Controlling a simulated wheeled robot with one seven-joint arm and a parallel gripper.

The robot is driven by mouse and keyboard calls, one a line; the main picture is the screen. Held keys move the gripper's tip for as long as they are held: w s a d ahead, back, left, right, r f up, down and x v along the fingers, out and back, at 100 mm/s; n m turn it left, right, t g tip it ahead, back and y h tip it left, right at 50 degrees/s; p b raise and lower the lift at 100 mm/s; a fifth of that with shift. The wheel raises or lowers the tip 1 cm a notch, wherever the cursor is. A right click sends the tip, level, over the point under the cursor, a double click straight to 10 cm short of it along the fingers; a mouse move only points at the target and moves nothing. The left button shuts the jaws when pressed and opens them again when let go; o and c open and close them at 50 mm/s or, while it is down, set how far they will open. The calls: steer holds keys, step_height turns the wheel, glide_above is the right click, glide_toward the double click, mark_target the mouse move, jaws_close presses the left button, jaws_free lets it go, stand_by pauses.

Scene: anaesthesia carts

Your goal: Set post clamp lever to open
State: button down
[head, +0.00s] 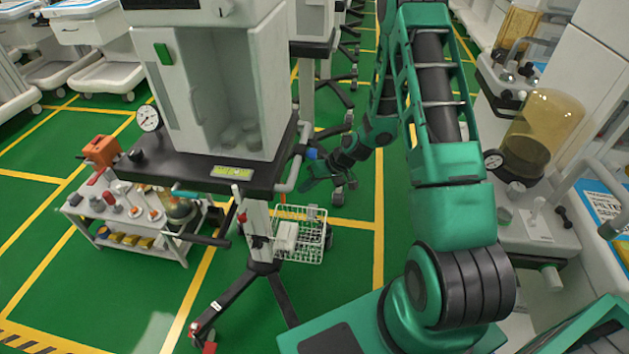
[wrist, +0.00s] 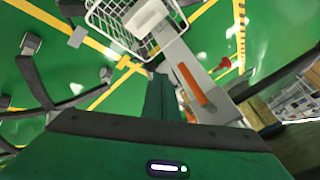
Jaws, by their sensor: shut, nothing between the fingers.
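The post clamp lever appears to be the orange bar (wrist: 192,85) on the grey post (wrist: 177,58) in the wrist view. It lies along the post, to the right of my fingers. In the head view a thin orange piece (head: 283,203) beside the cart's post (head: 258,222) looks like the same lever, but it is small there. My gripper (head: 305,186) is just right of the cart, above and right of the lever. My gripper's dark green fingers (wrist: 160,88) are shut and empty, apart from the lever. I cannot tell whether the lever is open or closed.
A white wire basket (head: 312,238) hangs low on the post, and also shows in the wrist view (wrist: 108,25). A red knob (wrist: 223,63) sits right of the post.

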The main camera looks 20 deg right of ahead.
steer(key=shift+w+a+f, duration=0.1)
steer(key=shift+a+f, duration=0.1)
steer(key=shift+a, duration=0.95)
steer(key=shift+w+a+f, duration=0.1)
steer(key=shift+a+f, duration=0.05)
steer(key=shift+a, duration=0.95)
